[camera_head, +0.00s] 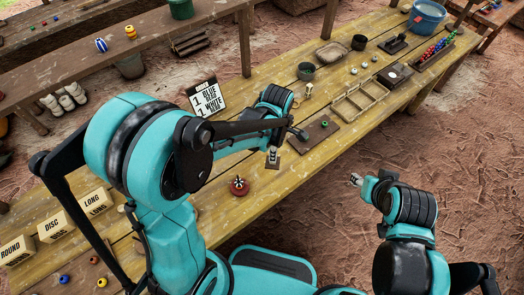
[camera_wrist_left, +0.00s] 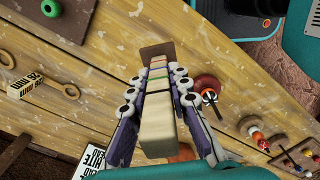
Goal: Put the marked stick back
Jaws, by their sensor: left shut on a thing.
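My left gripper (camera_head: 272,156) is low over the middle of the table. In the left wrist view, its two fingers (camera_wrist_left: 158,92) are shut on a pale, square-sided stick (camera_wrist_left: 157,128) with coloured bands, including green, toward its far end. A small brown square piece (camera_wrist_left: 157,48) shows at that far end; I cannot tell whether the stick touches it. A round red pot (camera_head: 238,186) with a dark star-shaped top stands beside the gripper; it also shows in the left wrist view (camera_wrist_left: 207,84). My right gripper (camera_head: 355,180) is off the table's front edge, too small to read.
A brown board (camera_head: 313,135) holds a green ring. A divided wooden tray (camera_head: 366,99) lies to its right. Boxes labelled ROUND (camera_head: 15,250), DISC (camera_head: 54,226) and LONG (camera_head: 95,202) stand at left.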

